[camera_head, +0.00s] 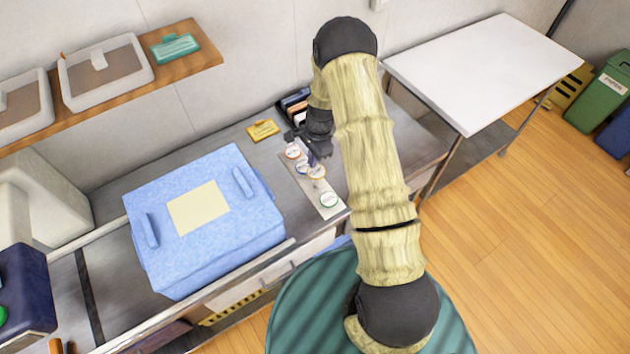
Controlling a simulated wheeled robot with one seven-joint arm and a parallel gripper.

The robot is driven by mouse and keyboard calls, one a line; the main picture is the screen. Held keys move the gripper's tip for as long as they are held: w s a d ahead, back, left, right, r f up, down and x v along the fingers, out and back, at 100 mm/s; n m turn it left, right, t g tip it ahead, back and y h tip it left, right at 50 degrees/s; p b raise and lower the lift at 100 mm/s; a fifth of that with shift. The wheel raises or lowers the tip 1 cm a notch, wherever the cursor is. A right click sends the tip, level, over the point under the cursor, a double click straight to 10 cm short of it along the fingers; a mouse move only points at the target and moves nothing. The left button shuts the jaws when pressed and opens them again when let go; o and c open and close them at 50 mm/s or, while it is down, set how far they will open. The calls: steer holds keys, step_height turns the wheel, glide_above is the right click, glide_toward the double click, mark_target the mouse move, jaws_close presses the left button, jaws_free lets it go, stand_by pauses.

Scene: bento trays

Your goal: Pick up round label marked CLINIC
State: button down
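Several round white labels lie on a pale strip (309,188) on the counter. One has a reddish rim (292,152), one a blue rim (302,167), one an orange rim (317,172) and one a green rim (329,199). Their lettering is too small to read, so I cannot tell which says CLINIC. My gripper (311,158) is low over the far end of the strip, close to the red, blue and orange labels. Its fingers are small and dark, and I cannot tell whether they are open or touch a label.
A large blue box (205,245) stands left of the strip. A yellow packet (263,130) and a dark organizer (292,101) lie behind it. A wooden shelf (190,56) holds trays at upper left. A white table (485,70) stands at right. Bare counter shows behind the box.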

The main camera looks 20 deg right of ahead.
steer(key=shift+r, duration=0.15)
steer(key=shift+r+p, duration=0.9)
steer(key=shift+r, duration=0.5)
steer(key=shift+f, duration=0.1)
